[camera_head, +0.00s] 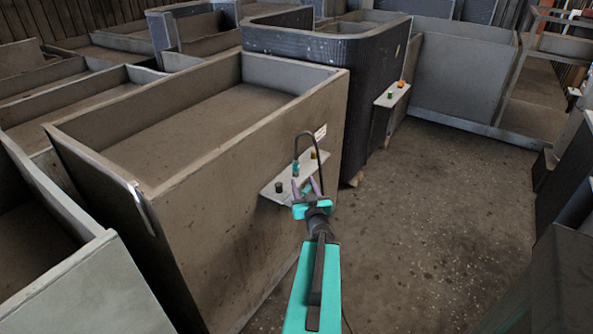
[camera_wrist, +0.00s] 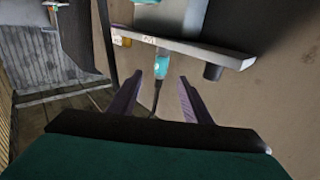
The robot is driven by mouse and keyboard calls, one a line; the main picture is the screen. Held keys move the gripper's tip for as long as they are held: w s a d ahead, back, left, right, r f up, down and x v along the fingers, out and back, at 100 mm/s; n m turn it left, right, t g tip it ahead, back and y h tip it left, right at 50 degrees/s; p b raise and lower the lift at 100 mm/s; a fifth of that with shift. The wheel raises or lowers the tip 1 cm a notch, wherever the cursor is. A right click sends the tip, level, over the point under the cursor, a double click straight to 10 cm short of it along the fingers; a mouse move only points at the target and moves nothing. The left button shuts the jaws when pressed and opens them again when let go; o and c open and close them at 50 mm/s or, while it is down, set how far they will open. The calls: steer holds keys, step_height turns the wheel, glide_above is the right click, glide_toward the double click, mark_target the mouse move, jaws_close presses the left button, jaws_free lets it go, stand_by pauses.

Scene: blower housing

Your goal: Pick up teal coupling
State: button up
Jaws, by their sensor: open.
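The teal coupling (camera_head: 296,168) sits at the end of a black looped hose, over a pale wall shelf (camera_head: 270,192). It is small in the wrist view (camera_wrist: 155,66), against the shelf edge (camera_wrist: 185,47), with dark hose leading from it. My gripper (camera_head: 304,186) is open, its two purple fingers apart. In the wrist view the coupling and hose appear in the gap between the fingertips (camera_wrist: 160,78), seemingly just beyond them. I see no contact. The exact depth between fingers and coupling is hard to tell.
A black cylinder (camera_head: 278,187) stands on the same shelf, close to my gripper, and an orange piece (camera_head: 313,155) is at its far end. The large open grey bin (camera_head: 250,190) carries the shelf. A second shelf (camera_head: 392,97) lies beyond. The floor (camera_head: 430,220) at right is clear.

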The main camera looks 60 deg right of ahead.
mark_target(297, 167)
steer(key=shift+b+x, duration=1.05)
steer(key=shift+b, duration=1.1)
steer(key=w+d+b, duration=0.1)
steer(key=b, duration=0.2)
steer(key=shift+b, duration=0.4)
steer(key=shift+x, duration=0.75)
steer(key=shift+w+d+r, duration=0.15)
steer(key=shift+w+d, duration=0.35)
steer(key=shift+w, duration=0.1)
steer(key=shift+w+d, duration=0.1)
steer(key=shift+x, duration=2.45)
jaws_close()
